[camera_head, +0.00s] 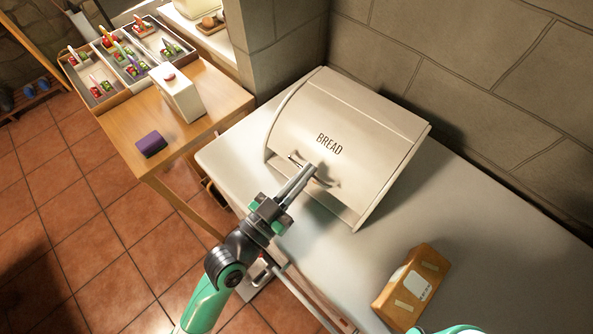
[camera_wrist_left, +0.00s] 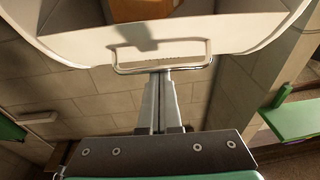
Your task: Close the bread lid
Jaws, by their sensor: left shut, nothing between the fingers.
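The cream bread box (camera_head: 375,110) stands on the grey table against the stone wall. Its curved lid (camera_head: 300,125) carries the word BREAD and a metal handle (camera_head: 296,160). A gap shows below the lid's lower edge, so it looks partly open. My left gripper (camera_head: 308,172) is shut and empty, with its tips at the handle. In the left wrist view the tips (camera_wrist_left: 160,74) are right by the handle bar (camera_wrist_left: 163,68); I cannot tell whether they touch. A brown thing (camera_wrist_left: 140,8) shows inside the box. My right gripper is not in view.
A brown package with a white label (camera_head: 412,287) lies on the grey table (camera_head: 480,210) at the lower right. A wooden table (camera_head: 222,95) at the left holds a white box (camera_head: 178,95), a purple block (camera_head: 151,144) and a sectioned tray (camera_head: 100,98).

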